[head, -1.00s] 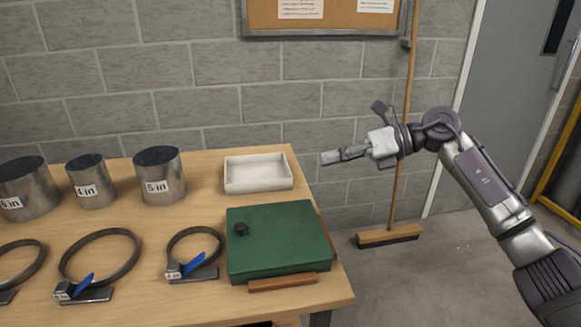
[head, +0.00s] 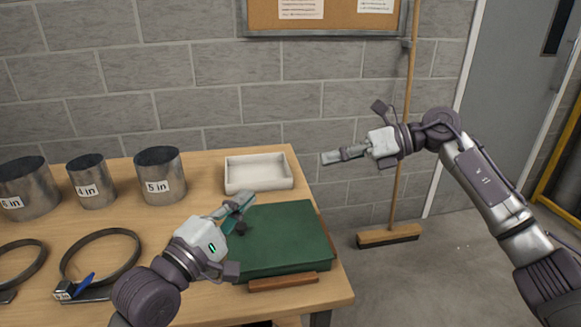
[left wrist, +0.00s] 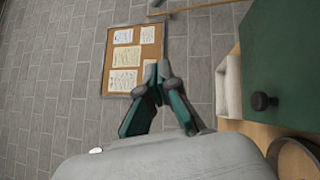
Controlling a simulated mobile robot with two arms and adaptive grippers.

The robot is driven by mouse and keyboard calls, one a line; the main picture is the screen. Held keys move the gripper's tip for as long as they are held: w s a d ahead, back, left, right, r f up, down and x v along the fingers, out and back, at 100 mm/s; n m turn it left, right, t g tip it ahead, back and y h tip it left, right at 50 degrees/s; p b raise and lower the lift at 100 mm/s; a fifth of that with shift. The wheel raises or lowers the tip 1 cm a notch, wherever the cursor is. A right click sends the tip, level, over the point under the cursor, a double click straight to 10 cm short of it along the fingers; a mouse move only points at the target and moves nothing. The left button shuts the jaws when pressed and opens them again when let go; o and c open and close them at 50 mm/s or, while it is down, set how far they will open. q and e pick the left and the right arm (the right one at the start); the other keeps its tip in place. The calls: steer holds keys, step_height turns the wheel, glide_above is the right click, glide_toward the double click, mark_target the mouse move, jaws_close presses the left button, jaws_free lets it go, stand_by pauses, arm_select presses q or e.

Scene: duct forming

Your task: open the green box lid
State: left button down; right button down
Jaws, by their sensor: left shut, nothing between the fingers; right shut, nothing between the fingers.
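The green box (head: 284,245) sits on the right end of the table with its lid flat and closed. A dark round knob (head: 240,228) stands on the lid near its left edge; it also shows in the left wrist view (left wrist: 262,101). My left gripper (head: 245,197) is shut and empty, with its fingers just behind and above the knob; I cannot tell whether they touch the box. In the left wrist view its fingertips (left wrist: 157,68) meet, apart from the knob. My right gripper (head: 329,158) is shut and empty in the air, right of the white tray.
A white tray (head: 258,187) lies behind the box. Metal duct cylinders (head: 160,176) and ring clamps (head: 101,232) stand on the left of the table (head: 215,165). A wooden strip (head: 283,282) runs along the box's front. A broom (head: 388,236) leans against the wall.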

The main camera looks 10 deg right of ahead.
arm_select(q)
steer(key=w+d+r, duration=0.2)
steer(key=w+d, duration=0.4)
steer(key=d, duration=0.4)
steer(key=shift+r, duration=0.15)
arm_select(e)
steer(key=shift+w, duration=0.1)
arm_select(q)
steer(key=shift+w, duration=0.15)
stand_by(0.9)
arm_select(e)
steer(key=c, duration=0.9)
jaws_free()
steer(key=shift+d, duration=0.1)
